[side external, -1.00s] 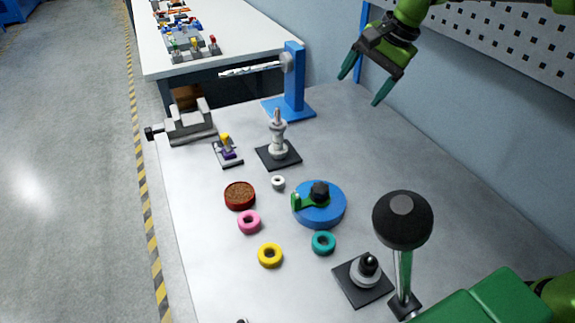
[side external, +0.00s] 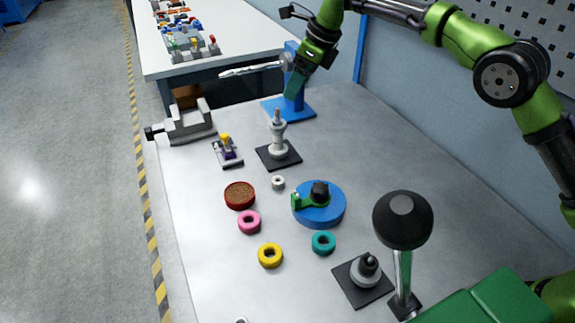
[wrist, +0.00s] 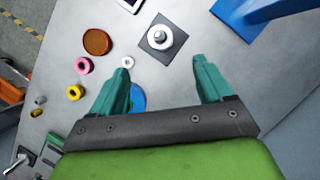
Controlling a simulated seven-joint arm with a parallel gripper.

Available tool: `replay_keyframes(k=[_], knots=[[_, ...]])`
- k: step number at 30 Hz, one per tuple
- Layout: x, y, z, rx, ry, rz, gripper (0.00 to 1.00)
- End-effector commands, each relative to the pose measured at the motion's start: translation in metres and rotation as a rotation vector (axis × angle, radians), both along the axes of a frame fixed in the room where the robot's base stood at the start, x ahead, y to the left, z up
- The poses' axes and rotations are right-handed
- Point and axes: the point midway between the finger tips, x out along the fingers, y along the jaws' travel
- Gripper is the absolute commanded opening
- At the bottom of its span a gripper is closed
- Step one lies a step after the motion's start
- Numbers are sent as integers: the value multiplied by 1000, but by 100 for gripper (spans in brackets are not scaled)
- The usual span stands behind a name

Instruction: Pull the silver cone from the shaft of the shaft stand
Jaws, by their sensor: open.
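The shaft stand (side external: 279,155) has a square dark base and an upright light shaft. A silver cone-like piece (side external: 277,127) sits around its upper part, and the shaft tip sticks out above. In the wrist view the stand (wrist: 145,45) is seen from above, with the silver piece (wrist: 154,35) at its middle. My gripper (side external: 293,87) is above and behind the stand, to its right, apart from it. In the wrist view my gripper (wrist: 163,78) is open with nothing between its teal fingers, and the stand lies beyond the fingertips. One finger is hard to make out in the side view.
A blue post (side external: 294,80) with a silver bit stands behind my gripper. A grey vise (side external: 190,122) is at the left. A blue disc (side external: 322,213), coloured rings and a red dish (side external: 239,195) lie in front. A second stand (side external: 362,283) and a black-topped post (side external: 403,220) are nearer.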

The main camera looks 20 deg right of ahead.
Motion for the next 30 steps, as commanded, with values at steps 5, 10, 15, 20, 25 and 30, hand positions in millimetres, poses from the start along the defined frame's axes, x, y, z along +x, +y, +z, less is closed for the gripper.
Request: replay_keyframes(k=[5, 10, 15, 20, 25, 30], knots=[[10, 10, -36, -1, 3, 3, 79], [19, 19, -67, -1, 2, 2, 79], [27, 27, -94, -1, -1, 2, 79], [32, 32, -110, -1, -1, 3, 79], [34, 34, -116, 0, -2, 1, 79], [34, 35, -117, 0, -3, 1, 79]])
